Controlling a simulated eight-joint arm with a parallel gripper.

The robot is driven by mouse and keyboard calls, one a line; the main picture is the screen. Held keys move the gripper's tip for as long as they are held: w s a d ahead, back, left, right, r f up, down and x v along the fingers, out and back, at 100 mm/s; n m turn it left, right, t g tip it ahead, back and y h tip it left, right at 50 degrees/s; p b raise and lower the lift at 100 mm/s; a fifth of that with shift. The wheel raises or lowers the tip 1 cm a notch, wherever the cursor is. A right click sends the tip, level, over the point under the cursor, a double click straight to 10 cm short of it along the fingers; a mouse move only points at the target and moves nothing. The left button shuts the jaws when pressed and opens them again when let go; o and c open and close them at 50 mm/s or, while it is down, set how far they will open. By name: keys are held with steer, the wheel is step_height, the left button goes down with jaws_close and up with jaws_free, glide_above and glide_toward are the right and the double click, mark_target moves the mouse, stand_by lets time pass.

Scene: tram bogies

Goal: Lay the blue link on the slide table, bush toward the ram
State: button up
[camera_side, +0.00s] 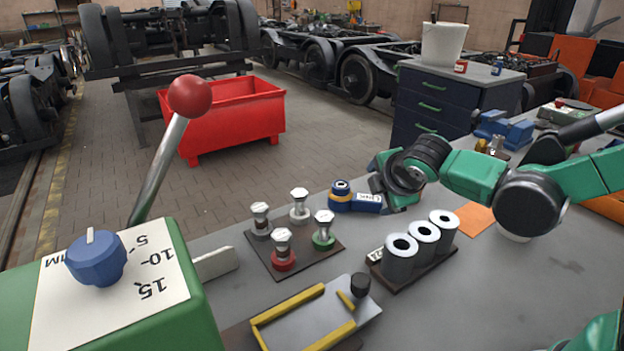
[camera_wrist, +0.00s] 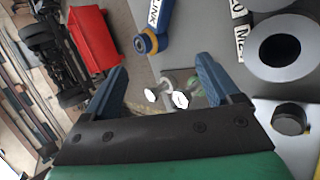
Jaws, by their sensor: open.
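The blue link (camera_side: 357,202) lies on the grey bench near its far edge. Its bush end (camera_side: 341,188), with a yellow ring, points left, and a white label is on its side. In the wrist view the link (camera_wrist: 158,24) is at the top, beyond the fingertips and not between them. My gripper (camera_wrist: 160,66) is open and empty; in the side view it is beside the link's right end, partly hiding it. The slide table (camera_side: 292,314), a grey plate with yellow rails and a black knob, is at the front. The grey bar (camera_side: 215,263) from the green press appears to be the ram.
A dark plate (camera_side: 265,250) with several upright capped pegs stands between link and slide table. A rack of three grey cylinders (camera_side: 424,232) stands to its right. The green press (camera_side: 160,310) with a red-balled lever (camera_side: 190,97) fills the front left. An orange sheet (camera_side: 474,218) lies right.

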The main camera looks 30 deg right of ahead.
steer(key=s+r+m+y, duration=0.2)
steer(key=s+m, duration=0.5)
steer(key=m, duration=0.5)
steer(key=shift+a+m+g+y, duration=0.3)
steer(key=shift+g+y, duration=0.1)
steer(key=shift+y, duration=0.4)
steer(key=shift+o, duration=0.4)
steer(key=shift+s+a+m+y, duration=0.25)
steer(key=shift+s+m, duration=0.25)
steer(key=shift+m, duration=0.6)
